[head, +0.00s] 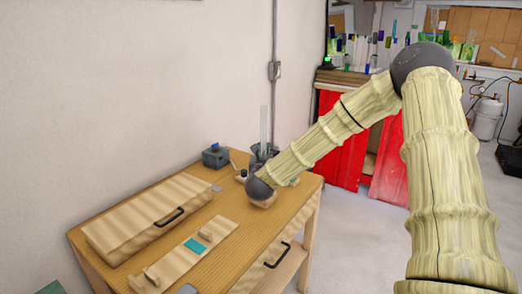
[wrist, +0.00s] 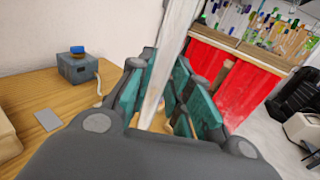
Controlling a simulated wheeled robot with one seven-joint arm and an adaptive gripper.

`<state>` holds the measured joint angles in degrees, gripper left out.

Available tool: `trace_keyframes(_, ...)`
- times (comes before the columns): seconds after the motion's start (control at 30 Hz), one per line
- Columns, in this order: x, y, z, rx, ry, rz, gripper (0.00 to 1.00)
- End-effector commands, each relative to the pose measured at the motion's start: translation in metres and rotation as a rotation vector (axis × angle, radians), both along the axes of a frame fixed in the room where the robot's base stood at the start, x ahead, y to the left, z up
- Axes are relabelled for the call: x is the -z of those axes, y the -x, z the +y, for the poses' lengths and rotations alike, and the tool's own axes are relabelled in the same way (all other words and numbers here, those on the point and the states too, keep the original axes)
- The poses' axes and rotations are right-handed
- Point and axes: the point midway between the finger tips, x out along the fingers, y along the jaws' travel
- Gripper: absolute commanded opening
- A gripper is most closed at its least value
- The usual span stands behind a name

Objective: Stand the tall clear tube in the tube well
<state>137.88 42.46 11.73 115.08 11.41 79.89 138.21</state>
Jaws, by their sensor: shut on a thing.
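The tall clear tube (head: 264,122) stands about upright above the far end of the wooden table in the head view. In the wrist view the tube (wrist: 170,62) runs up between the teal finger pads of my gripper (wrist: 160,88). My gripper, seen in the head view (head: 263,154), is shut on the tube, low on its visible length. The tube's lower end is hidden by the gripper in both views. I cannot make out the tube well, so I cannot tell whether the tube is in it.
A grey box with a blue knob (head: 215,157) stands left of my gripper. A wooden case with a black handle (head: 150,220) and a wooden board with a teal patch (head: 196,246) lie nearer on the table. A wall is behind; a red cabinet (head: 342,140) stands beyond.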

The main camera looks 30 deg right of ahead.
Motion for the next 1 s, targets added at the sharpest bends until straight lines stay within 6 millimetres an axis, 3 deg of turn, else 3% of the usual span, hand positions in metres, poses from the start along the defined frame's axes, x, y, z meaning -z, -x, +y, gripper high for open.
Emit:
trace_keyframes(0.5, 0.041, -0.002, 0.004, -0.005, 0.000, 0.000, 0.00)
trace_keyframes(1.0, 0.043, -0.002, 0.003, -0.004, -0.001, -0.001, 0.00)
